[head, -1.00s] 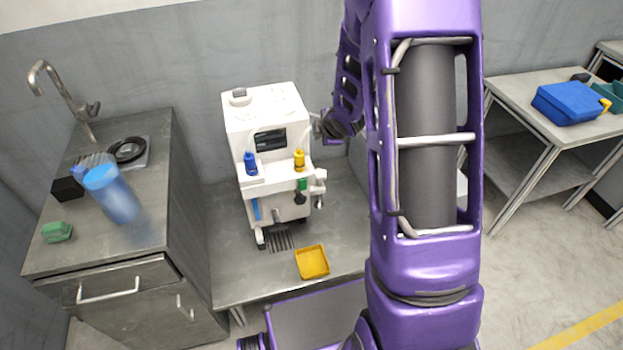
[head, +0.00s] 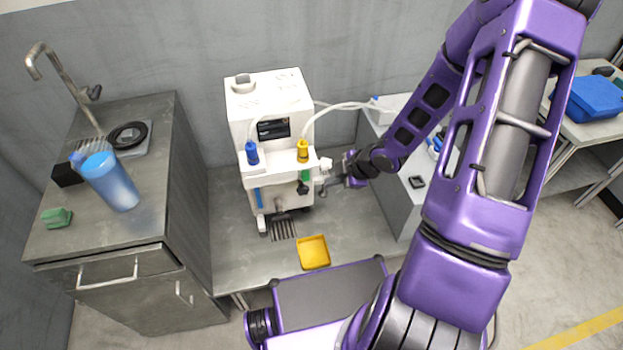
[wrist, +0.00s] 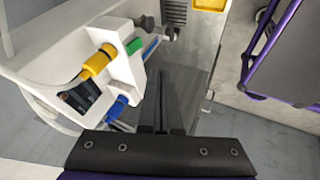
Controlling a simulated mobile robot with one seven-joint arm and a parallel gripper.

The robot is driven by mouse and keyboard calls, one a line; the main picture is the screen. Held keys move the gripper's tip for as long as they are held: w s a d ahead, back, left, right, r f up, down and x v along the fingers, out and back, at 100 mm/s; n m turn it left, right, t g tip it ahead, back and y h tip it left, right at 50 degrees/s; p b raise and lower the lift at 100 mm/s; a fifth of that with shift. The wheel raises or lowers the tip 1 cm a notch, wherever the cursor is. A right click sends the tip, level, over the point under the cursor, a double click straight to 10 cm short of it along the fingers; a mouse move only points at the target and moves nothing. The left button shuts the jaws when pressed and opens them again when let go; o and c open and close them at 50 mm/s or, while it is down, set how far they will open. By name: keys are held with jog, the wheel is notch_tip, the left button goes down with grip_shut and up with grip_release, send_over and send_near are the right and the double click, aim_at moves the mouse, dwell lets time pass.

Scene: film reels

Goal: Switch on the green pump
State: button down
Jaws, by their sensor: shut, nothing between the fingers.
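The white machine (head: 270,130) stands on the low metal bench in the head view. On its front right is a small green part (head: 305,174), below a yellow-capped fitting (head: 303,151). A blue-capped fitting (head: 252,152) is on its left. My gripper (head: 326,184) is beside the machine's right side. In the wrist view its fingers (wrist: 164,75) are together and empty, beside the green part; contact cannot be told.
A yellow tray (head: 313,252) lies on the bench in front of the machine. A white hose (head: 335,110) runs right from the yellow fitting to a grey box (head: 385,185). A blue cup (head: 112,185) and a green sponge (head: 57,218) are on the left counter.

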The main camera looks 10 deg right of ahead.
aim_at(306, 176)
jog(key=shift+f, duration=0.1)
jog(key=w+a+f, duration=0.3)
jog(key=w+f, duration=0.5)
jog(key=shift+w+a+f+b, duration=0.15)
jog(key=shift+a+f+b, duration=0.1)
jog(key=shift+f+b, duration=0.15)
jog(key=shift+w+f, duration=0.15)
jog(key=shift+w, duration=0.1)
